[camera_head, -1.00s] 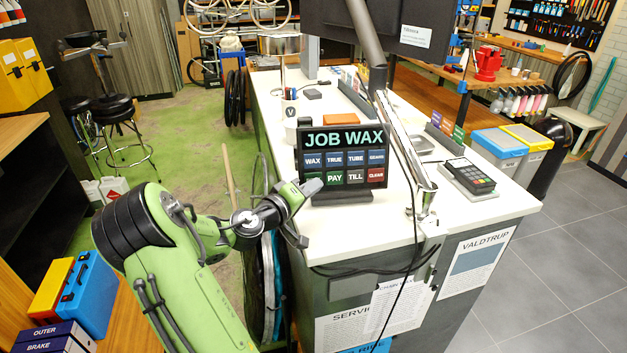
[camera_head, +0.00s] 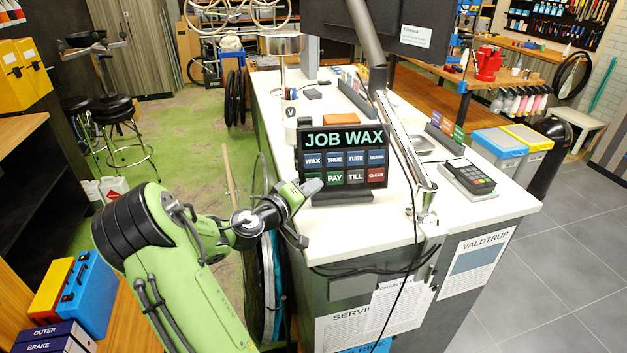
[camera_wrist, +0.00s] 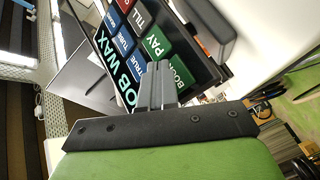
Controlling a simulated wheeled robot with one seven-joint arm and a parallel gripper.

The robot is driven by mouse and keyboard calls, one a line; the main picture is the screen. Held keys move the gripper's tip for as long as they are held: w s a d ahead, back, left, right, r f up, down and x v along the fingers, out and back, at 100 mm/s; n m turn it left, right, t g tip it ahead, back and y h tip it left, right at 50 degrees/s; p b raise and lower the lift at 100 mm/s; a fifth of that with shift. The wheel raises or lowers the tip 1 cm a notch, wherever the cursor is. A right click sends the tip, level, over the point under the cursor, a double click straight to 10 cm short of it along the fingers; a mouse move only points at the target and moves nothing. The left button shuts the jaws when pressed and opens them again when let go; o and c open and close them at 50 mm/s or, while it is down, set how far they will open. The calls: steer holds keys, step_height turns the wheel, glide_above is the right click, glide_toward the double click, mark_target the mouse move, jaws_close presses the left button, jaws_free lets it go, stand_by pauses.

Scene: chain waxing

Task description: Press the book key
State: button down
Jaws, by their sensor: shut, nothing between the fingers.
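The key panel (camera_head: 342,140) stands upright on the white counter, with "JOB WAX" on its screen and two rows of keys below. The book key is the green one at the left end of the lower row; in the head view my gripper (camera_head: 313,186) covers most of it. In the wrist view the book key (camera_wrist: 183,68) shows just right of the fingertips, with the green pay key (camera_wrist: 157,44) beyond it. My gripper (camera_wrist: 158,78) is shut and empty, its tips close in front of the panel's lower left. I cannot tell whether they touch it.
A card terminal (camera_head: 468,179) lies on the counter (camera_head: 405,232) to the right of the panel. A slanted metal post (camera_head: 408,140) and dark cables stand just right of the panel. Bike wheels (camera_head: 268,285) lean at the counter's left side, below my arm.

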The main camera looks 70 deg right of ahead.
steer(key=shift+w+d+f, duration=0.1)
steer(key=shift+w+d, duration=0.05)
steer(key=shift+d, duration=0.25)
steer(key=shift+w+d+f, duration=0.1)
steer(key=shift+w+d, duration=0.05)
steer(key=shift+d, duration=0.2)
stand_by(0.8)
steer(key=shift+a, duration=0.1)
steer(key=shift+s+a+r+b, duration=0.2)
steer(key=shift+s+a+b, duration=0.1)
steer(key=shift+a+b, duration=0.25)
steer(key=shift+a, duration=0.1)
steer(key=shift+s+a+r+b, duration=0.15)
steer(key=shift+s+a+r, duration=0.15)
steer(key=shift+a, duration=0.45)
steer(key=shift+s+a+r+b, duration=0.15)
steer(key=shift+s+a, duration=0.2)
steer(key=shift+a, duration=0.4)
steer(key=shift+s+a+r+b, duration=0.1)
steer(key=shift+s+a+r, duration=0.2)
steer(key=shift+a, duration=0.45)
